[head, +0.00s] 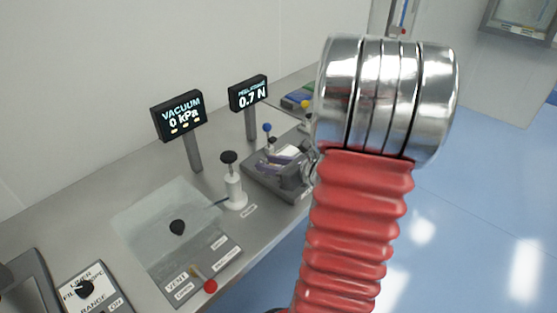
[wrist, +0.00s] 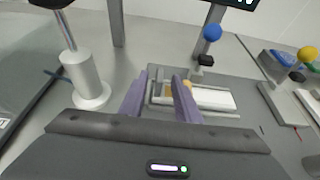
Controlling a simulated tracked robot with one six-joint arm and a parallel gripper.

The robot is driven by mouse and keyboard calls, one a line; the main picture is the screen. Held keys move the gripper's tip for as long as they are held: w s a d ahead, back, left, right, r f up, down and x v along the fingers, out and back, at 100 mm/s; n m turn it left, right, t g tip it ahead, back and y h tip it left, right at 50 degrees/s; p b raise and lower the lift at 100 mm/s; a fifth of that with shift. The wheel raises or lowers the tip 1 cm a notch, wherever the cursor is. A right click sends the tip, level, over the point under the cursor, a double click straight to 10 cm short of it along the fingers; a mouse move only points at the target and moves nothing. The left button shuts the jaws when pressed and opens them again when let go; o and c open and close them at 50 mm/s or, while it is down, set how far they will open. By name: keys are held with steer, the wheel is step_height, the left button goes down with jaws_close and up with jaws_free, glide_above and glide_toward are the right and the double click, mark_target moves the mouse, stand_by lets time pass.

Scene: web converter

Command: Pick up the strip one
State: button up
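A pale strip (wrist: 214,98) lies in a low metal fixture (wrist: 233,112) in the wrist view, with a small orange patch near its left end. I cannot read a label that tells whether it is strip one. My gripper (wrist: 161,78) has two purple fingers spread apart over the left end of the fixture. The patch shows between them, and nothing is visibly clamped. The right finger covers part of the strip. In the head view, purple finger parts (head: 284,162) show at the fixture area, and my arm hides some of it.
A white post with a black knob (head: 234,188) stands left of the fixture, beside a vacuum plate (head: 165,222). A blue-knobbed lever (wrist: 212,34) stands close behind the fixture. Two displays (head: 179,115) (head: 249,93) rise at the back. A yellow-knobbed device (wrist: 307,55) sits to the right.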

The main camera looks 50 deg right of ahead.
mark_target(258, 161)
steer(key=shift+w+f, duration=0.1)
steer(key=shift+w, duration=0.1)
steer(key=shift+x, duration=2.5)
steer(key=shift+c, duration=0.2)
jaws_close()
